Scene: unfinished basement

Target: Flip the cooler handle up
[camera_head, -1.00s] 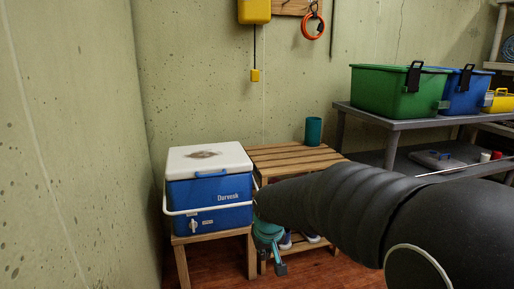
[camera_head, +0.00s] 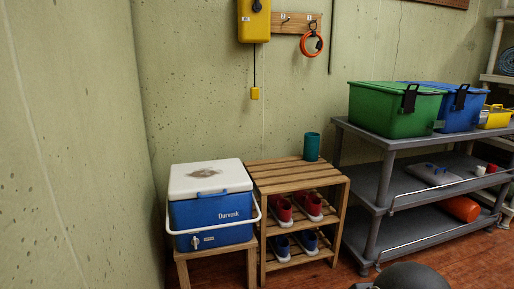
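The blue cooler (camera_head: 212,213) with a white lid (camera_head: 205,178) stands on a small wooden stand (camera_head: 215,262) at the left. Its white handle (camera_head: 212,228) is down, running across the front of the blue body. A blue latch shows at the lid's front edge and a small spigot low on the front. The lid is shut. A dark rounded part of my arm (camera_head: 412,277) shows at the bottom right edge. My gripper is out of the picture, so its state is hidden.
A slatted wooden rack (camera_head: 297,172) with red and blue shoes stands close on the cooler's right, a teal cup (camera_head: 312,147) on top. A grey shelf (camera_head: 385,140) with green (camera_head: 393,110) and blue bins is farther right. A concrete wall (camera_head: 80,150) rises left.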

